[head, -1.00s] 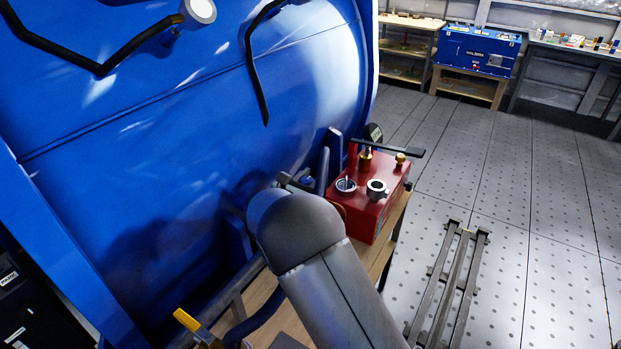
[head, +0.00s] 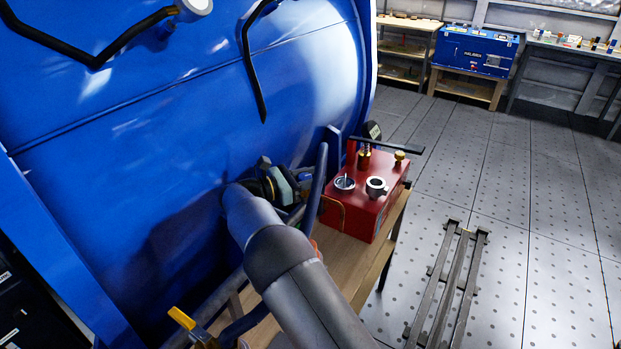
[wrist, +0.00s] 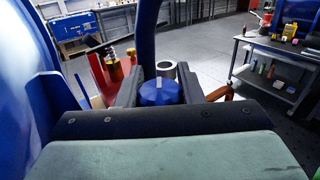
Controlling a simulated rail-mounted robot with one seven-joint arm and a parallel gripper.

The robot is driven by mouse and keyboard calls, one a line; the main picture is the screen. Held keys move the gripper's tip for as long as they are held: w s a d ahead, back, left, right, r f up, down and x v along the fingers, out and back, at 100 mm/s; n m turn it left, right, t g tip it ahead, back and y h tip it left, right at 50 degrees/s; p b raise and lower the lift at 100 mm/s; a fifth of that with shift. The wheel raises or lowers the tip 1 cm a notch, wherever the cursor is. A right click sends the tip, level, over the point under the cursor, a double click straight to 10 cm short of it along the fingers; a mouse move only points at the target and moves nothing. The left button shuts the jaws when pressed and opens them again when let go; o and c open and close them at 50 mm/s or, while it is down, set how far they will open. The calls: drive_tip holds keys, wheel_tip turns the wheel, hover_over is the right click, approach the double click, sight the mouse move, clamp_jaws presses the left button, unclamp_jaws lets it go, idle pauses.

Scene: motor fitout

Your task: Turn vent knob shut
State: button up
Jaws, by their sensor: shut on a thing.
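A blue knob (wrist: 159,94) with a pale mark on its top sits between my two dark fingers in the wrist view. My gripper (wrist: 160,88) is shut on it, one finger on each side. The knob's lower part is hidden behind the gripper body. In the head view, my wrist and pale green gripper housing are beside the blue tank (head: 150,130), left of the red pump box (head: 355,212).
The red box carries brass fittings (head: 399,157), a round gauge and a grey ring-shaped port (head: 376,187). A dark blue upright pipe (head: 315,185) stands between my gripper and the box. A wooden bench (head: 345,260) lies below; open floor is to the right.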

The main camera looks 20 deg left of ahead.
sight(311, 176)
drive_tip(key=shift+s+d+m+g+h, duration=0.1)
drive_tip(key=shift+s+m+g+h, duration=0.05)
drive_tip(key=shift+m+g+h, duration=1.1)
drive_tip(key=shift+g, duration=0.25)
drive_tip(key=o, duration=1)
drive_tip(key=shift+c, duration=0.2)
drive_tip(key=r, duration=0.2)
drive_tip(key=r+b, duration=0.1)
drive_tip(key=shift+s+r, duration=0.25)
drive_tip(key=shift+r, duration=0.1)
drive_tip(key=s+d+r+b, duration=0.2)
drive_tip(key=s+d+r, duration=0.5)
drive_tip(key=s+r, duration=0.2)
drive_tip(key=s, duration=0.2)
drive_tip(key=shift+s+r, duration=0.15)
drive_tip(key=shift+s, duration=0.25)
